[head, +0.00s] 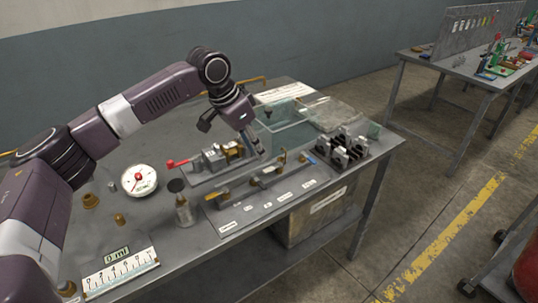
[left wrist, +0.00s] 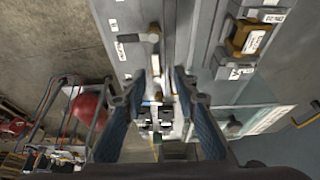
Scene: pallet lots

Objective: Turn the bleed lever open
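A labelled board (head: 228,212) lies on the bench with small brass and metal fittings and levers on it; its label text is too small to read, so I cannot tell which part is the bleed lever. A brass lever-like part (head: 282,160) stands on the board in the head view. Behind the board, a pump-like block (head: 215,158) has a red-tipped handle (head: 175,163). My left gripper (head: 259,152) points down just behind the board. In the left wrist view its two blue-padded fingers (left wrist: 160,76) are apart, with a fitting (left wrist: 153,36) beyond them. My right gripper is out of view.
A round gauge (head: 139,180), a metal bottle (head: 184,212) and a scale plate (head: 120,272) stand on the bench's left part. A clear tray (head: 285,137) lies behind the gripper and black clamps (head: 345,146) at the right. A second table (head: 465,68) stands apart.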

